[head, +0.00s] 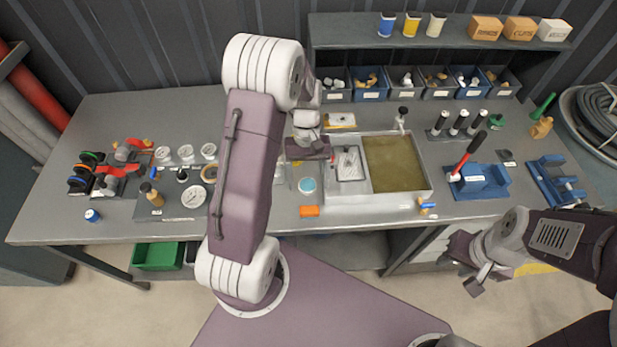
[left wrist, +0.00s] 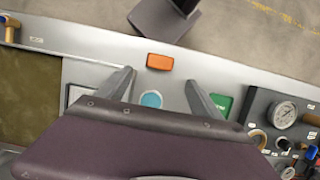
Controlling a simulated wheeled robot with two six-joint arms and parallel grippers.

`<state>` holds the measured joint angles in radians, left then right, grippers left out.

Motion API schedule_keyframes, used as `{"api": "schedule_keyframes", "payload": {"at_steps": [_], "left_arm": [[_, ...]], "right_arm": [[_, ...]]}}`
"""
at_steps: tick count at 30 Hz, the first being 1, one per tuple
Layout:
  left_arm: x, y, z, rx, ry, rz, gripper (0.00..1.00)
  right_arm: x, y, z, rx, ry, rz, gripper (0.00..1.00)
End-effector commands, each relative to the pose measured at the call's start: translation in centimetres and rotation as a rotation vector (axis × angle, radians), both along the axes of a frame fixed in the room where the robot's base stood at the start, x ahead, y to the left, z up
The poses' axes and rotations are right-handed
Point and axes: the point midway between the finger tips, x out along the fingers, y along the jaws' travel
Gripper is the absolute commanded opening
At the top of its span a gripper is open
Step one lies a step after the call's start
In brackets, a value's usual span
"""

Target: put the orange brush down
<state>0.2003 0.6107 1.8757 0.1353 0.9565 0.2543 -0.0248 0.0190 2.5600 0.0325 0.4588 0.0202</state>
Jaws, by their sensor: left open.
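The orange brush (head: 310,211) lies on the grey bench close to its front edge, with nothing holding it. It also shows in the left wrist view (left wrist: 160,62), just beyond the fingertips and in line with the gap between them. My left gripper (head: 322,154) is over the bench beside the tray, further back than the brush. In the left wrist view its two fingers (left wrist: 160,77) are spread and empty. My right gripper (head: 476,280) hangs in front of the bench at the right, away from the brush; its jaw opening is unclear.
A metal tray (head: 375,199) with a murky basin stands right of the brush. A round blue-topped container (head: 307,185) sits just behind the brush. Gauges (head: 193,197) and valves with red handles are at the left. A blue vise-like tool (head: 480,181) is at the right.

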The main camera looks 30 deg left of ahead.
Motion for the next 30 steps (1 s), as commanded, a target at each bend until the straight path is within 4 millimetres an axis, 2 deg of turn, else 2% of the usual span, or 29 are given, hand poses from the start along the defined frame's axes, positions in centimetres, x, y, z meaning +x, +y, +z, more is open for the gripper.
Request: {"api": "schedule_keyframes", "payload": {"at_steps": [8, 11, 16, 18, 21, 28, 30], "left_arm": [[0.0, 0.0, 1.2, 0.004, -0.013, -0.017, 0.76], [-1.5, -1.3, 2.5, 0.032, -0.106, -0.131, 0.76], [-5.4, -3.5, 4.1, 0.086, -0.32, -0.397, 0.76], [-6.6, -4.0, 4.3, 0.098, -0.376, -0.469, 0.76], [-7.3, -4.3, 4.3, 0.105, -0.413, -0.516, 0.76], [-7.3, -4.3, 4.2, 0.106, -0.414, -0.517, 0.76], [-7.3, -4.3, 2.9, 0.106, -0.413, -0.517, 0.76]], "right_arm": [[0.0, 0.0, -0.1, 0.0, 0.0, 0.0, 0.38], [0.0, 0.0, -0.1, 0.0, 0.0, 0.0, 0.38], [0.0, 0.0, -0.1, 0.0, 0.0, 0.0, 0.38], [0.0, 0.0, -0.1, 0.0, 0.0, 0.0, 0.38], [0.0, 0.0, -0.1, 0.0, 0.0, 0.0, 0.38], [0.0, 0.0, -0.2, 0.0, 0.0, 0.0, 0.38], [0.0, 0.0, -1.5, 0.0, 0.0, 0.0, 0.38]]}}
